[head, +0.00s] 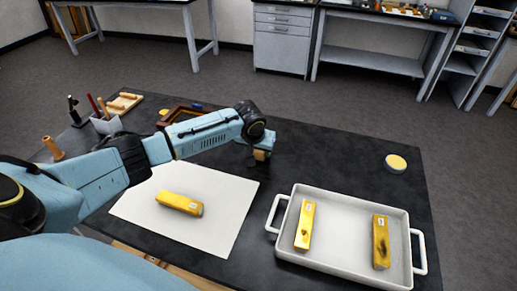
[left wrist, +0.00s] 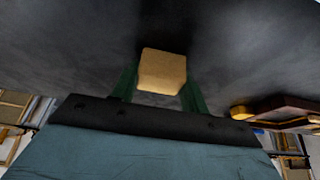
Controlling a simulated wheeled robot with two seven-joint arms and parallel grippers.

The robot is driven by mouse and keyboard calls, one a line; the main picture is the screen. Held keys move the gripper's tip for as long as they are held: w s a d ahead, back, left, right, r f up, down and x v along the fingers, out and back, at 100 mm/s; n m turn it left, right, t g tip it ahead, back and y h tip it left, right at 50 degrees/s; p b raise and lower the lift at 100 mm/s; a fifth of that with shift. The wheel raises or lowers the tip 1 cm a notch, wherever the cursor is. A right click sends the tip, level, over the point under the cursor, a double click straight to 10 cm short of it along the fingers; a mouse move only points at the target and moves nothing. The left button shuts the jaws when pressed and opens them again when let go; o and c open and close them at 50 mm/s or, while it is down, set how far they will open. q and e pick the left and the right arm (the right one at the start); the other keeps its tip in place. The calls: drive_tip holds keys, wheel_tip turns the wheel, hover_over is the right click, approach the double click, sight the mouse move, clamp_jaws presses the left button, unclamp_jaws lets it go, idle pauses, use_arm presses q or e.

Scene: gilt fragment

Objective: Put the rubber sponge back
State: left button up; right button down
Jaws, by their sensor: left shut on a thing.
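The rubber sponge (left wrist: 162,70) is a small tan block between the green fingers of my left gripper (left wrist: 160,88) in the left wrist view. In the head view my left gripper (head: 259,152) is over the dark tabletop, beyond the white sheet's far right corner. It is shut on the sponge, and only a small tan part of the sponge (head: 260,155) shows under the gripper. Whether the sponge touches the table I cannot tell. My right gripper is not in view.
A gilt bar (head: 179,203) lies on a white sheet (head: 225,224). Two more gilt bars lie in a white handled tray (head: 343,219) at the right. A round yellow-topped tin (head: 396,163) stands beyond it. A brown wooden tray (head: 172,117) is behind my arm. Dark tabletop (head: 330,160) is clear between.

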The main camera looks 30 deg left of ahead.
use_arm(q)
drive_tip(key=o, duration=0.9)
drive_tip(key=shift+p+v, duration=1)
drive_tip(key=shift+v, duration=5.15)
drive_tip(key=shift+d, duration=0.1)
